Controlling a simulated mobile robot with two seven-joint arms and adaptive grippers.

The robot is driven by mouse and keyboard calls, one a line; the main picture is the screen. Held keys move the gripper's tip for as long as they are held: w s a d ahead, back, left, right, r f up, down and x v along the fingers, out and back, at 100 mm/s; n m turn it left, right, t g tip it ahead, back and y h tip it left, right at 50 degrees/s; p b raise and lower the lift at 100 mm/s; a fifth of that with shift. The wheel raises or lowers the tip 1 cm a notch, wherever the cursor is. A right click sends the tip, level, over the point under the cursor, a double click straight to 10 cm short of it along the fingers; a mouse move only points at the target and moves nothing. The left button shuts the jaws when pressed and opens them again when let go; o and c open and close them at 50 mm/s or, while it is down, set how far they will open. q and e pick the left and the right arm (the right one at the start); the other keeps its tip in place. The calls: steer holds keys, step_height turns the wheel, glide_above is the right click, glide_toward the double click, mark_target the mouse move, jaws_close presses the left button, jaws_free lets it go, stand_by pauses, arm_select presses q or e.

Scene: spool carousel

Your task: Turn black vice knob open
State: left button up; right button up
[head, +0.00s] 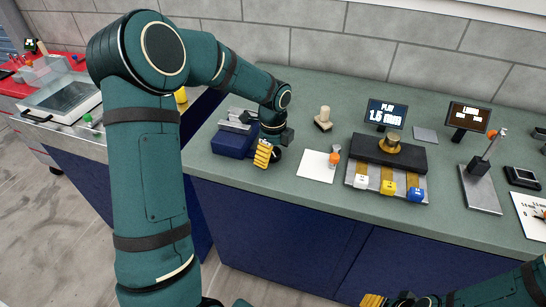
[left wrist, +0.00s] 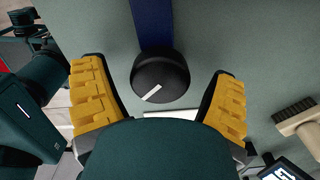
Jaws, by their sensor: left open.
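The black vice knob (left wrist: 160,78) is round with a white pointer line, which slants from lower left to upper right in the left wrist view. It sits at the end of a blue bar of the vice (left wrist: 151,22). In the head view the blue vice (head: 232,141) with grey jaws stands near the counter's front left edge, and the knob (head: 277,155) is partly hidden by my left gripper (head: 265,153). My left gripper is open, its yellow fingers on either side of the knob with gaps. My right gripper (head: 373,300) is cut off at the bottom edge.
A wooden-handled brush (head: 323,119) and a white sheet (head: 318,166) with an orange-topped item lie right of the vice. Further right are a black stand with coloured blocks (head: 388,155), small screens and a metal stand (head: 480,187). Counter behind the vice is mostly clear.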

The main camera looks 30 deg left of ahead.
arm_select(q)
steer(key=shift+f, duration=0.35)
steer(key=shift+c, duration=0.4)
steer(key=c, duration=1.1)
